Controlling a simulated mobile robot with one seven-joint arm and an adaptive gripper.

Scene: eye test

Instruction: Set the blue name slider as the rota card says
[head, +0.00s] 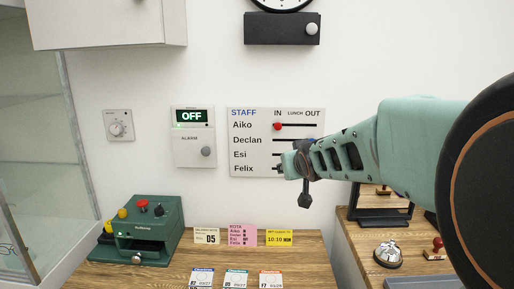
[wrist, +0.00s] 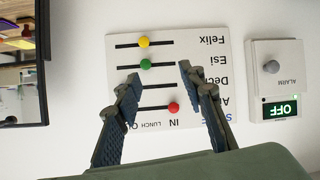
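The white staff board (head: 235,150) hangs on the wall with rows for Aiko, Declan, Esi and Felix and columns IN, LUNCH and OUT. It is upside down in the wrist view (wrist: 190,122). The red slider (wrist: 174,107) is at IN. The green slider (wrist: 145,64) and yellow slider (wrist: 144,42) are near LUNCH. I see no blue slider; a finger may hide it on Declan's row. My gripper (wrist: 158,72) is open, fingers apart in front of the board; contact is unclear. In the head view my gripper (head: 287,165) covers the board's lower right. The pink rota card (head: 242,235) has entries too small to read.
Left of the board are an alarm panel (head: 193,154) reading OFF and a dial (head: 118,126). Below, a wooden counter (head: 190,256) bears a green machine (head: 136,231) and several cards. A bell (head: 388,254) and a stamp (head: 437,246) stand on the right-hand surface.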

